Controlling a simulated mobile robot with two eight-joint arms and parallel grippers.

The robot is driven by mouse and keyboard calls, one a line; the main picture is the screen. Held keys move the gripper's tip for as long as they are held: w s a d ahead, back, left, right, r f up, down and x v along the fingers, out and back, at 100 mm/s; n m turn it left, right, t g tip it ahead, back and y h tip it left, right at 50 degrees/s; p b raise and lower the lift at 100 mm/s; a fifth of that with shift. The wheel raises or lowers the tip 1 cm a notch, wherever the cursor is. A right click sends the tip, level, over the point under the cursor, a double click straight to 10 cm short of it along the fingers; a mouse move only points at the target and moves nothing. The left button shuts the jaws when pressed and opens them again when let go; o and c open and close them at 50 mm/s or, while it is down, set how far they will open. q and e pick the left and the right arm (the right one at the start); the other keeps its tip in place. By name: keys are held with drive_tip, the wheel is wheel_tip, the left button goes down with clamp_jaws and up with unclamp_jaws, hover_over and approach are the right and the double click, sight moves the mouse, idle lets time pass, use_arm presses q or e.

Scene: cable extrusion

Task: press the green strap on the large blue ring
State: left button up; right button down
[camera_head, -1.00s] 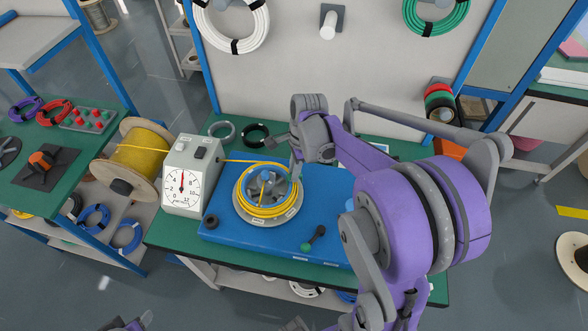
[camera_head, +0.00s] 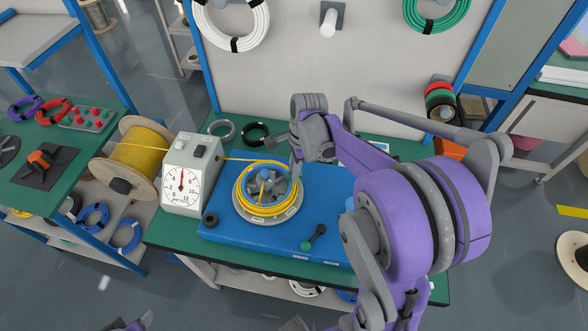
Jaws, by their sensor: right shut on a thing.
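My right gripper (camera_head: 297,168) reaches down at the right rim of the yellow cable coil (camera_head: 251,207), which lies around a grey winding hub (camera_head: 275,184). The gripper is shut; its fingertips are small and partly hidden by its own wrist, and what it holds looks like the yellow cable. Two blue rings of cable, one (camera_head: 94,219) left of the other (camera_head: 128,237), lie on the lower shelf at the left, away from the gripper. I cannot make out a green strap on either. My left gripper is not clearly in view.
The hub stands on a blue base (camera_head: 225,228) with a green-knobbed lever (camera_head: 313,238). A dial gauge (camera_head: 186,182) and a yellow cable spool (camera_head: 138,155) stand left. Grey and black small rings lie behind. White (camera_head: 236,44) and green coils (camera_head: 437,27) hang on the back panel.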

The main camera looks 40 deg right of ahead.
drive_tip(key=shift+f, duration=0.1)
idle(0.3)
drive_tip(key=c, duration=0.7)
unclamp_jaws()
drive_tip(key=shift+r+p, duration=0.8)
drive_tip(key=shift+r, duration=0.65)
drive_tip(key=shift+r+p, duration=1.25)
drive_tip(key=shift+r, duration=1.4)
use_arm(q)
wheel_tip(320, 180, up, 6)
drive_tip(key=w, duration=0.2)
drive_tip(key=shift+w+f+t, duration=0.15)
drive_tip(key=shift+w+t, duration=0.15)
drive_tip(key=shift+w, duration=0.05)
use_arm(e)
drive_tip(key=shift+f, duration=0.1)
use_arm(q)
drive_tip(key=shift+s, duration=0.1)
